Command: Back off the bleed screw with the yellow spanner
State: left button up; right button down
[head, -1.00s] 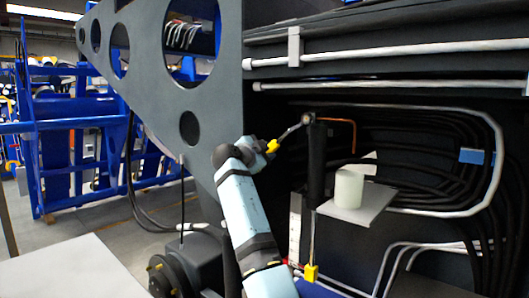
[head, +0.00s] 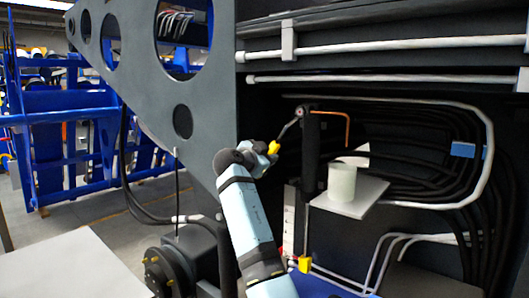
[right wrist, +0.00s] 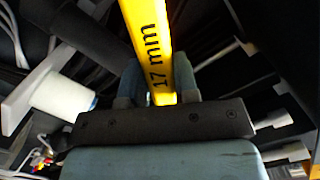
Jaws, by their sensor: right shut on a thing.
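The yellow spanner (head: 274,147) is in my right gripper (head: 266,153), which is shut on its handle. In the right wrist view the handle (right wrist: 147,40), marked "17 mm", stands between the fingers of my right gripper (right wrist: 158,85). In the head view the spanner's metal end slants up and right to the top of a black upright post (head: 311,150). The bleed screw (head: 301,110) appears to be the small round fitting there, with the spanner end at it. How the jaw sits on it is too small to tell. My left gripper is out of view.
A white cylinder (head: 341,182) stands on a small pale shelf (head: 352,206) right of the post. A copper pipe (head: 347,130) bends beside the post top. Black hoses (head: 420,150) fill the bay behind. A grey chassis plate (head: 160,110) rises left of my gripper.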

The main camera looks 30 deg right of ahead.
jog(key=shift+s+d+f+n, duration=0.25)
jog(key=shift+s+f+n, duration=0.15)
jog(key=shift+s, duration=0.15)
jog(key=shift+s+d+f+n+g+p, duration=0.15)
jog(key=shift+s+d+f+n+p, duration=0.15)
jog(key=shift+s+n+p, duration=0.3)
jog(key=shift+s+d+f+n+g+p, duration=0.15)
jog(key=shift+s+d+f+n+p, duration=0.2)
jog(key=shift+s+p, duration=0.3)
jog(key=shift+a+r, duration=0.1)
